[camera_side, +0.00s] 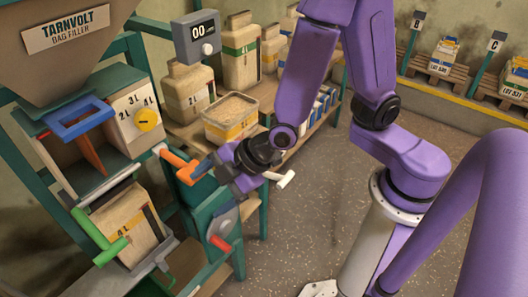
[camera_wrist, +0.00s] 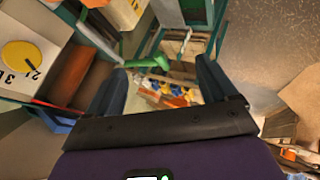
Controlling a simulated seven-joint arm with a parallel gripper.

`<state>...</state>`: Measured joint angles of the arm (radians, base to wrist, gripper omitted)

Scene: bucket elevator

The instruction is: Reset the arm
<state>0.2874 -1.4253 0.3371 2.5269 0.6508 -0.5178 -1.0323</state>
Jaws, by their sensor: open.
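My gripper (camera_side: 212,178) is at the end of my purple arm in the side view, pointing left and down beside the bag filler. Its dark fingers stand apart in the wrist view (camera_wrist: 160,85), with no object clearly held between them. In the side view, an orange handle (camera_side: 178,163) lies right by the fingertips; I cannot tell whether they touch. The green handle (camera_side: 98,235) is lower left of the gripper, and it also shows beyond the fingers in the wrist view (camera_wrist: 150,64).
The bag filler's hopper (camera_side: 70,40) and the blue handle (camera_side: 80,117) are at the left. A 4L bag (camera_side: 125,225) stands below. A bench with bags and a grain tub (camera_side: 230,118) is behind the gripper. Pallets (camera_side: 435,70) are at the back right. Floor (camera_side: 310,205) is clear.

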